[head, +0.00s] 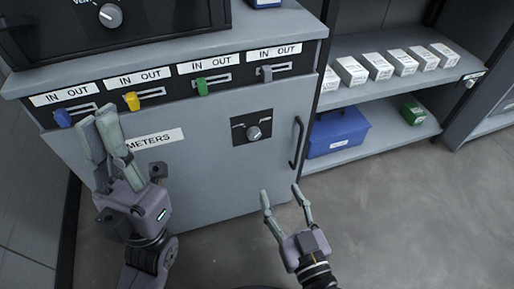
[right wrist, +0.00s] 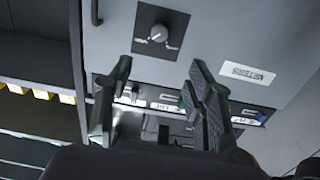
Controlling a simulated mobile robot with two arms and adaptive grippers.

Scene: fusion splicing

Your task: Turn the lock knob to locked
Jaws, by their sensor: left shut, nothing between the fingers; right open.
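The lock knob (head: 253,132) is a round grey knob with a pale pointer line, on a black plate on the grey cabinet door (head: 215,170). In the right wrist view the knob (right wrist: 158,33) shows beyond the fingers. The marks around it are too small to read. My right gripper (head: 283,193) is open and empty, below and to the right of the knob and apart from it. Its two fingers also show in the right wrist view (right wrist: 155,95). My left gripper (head: 108,125) is shut and empty in front of the door's left side, near the yellow slider.
A vertical black handle (head: 297,142) is right of the knob. Blue, yellow, green and grey sliders (head: 202,87) line the panel above. A shelf (head: 400,85) at right holds white boxes (head: 377,66), a blue case (head: 338,131) and a green box (head: 413,112).

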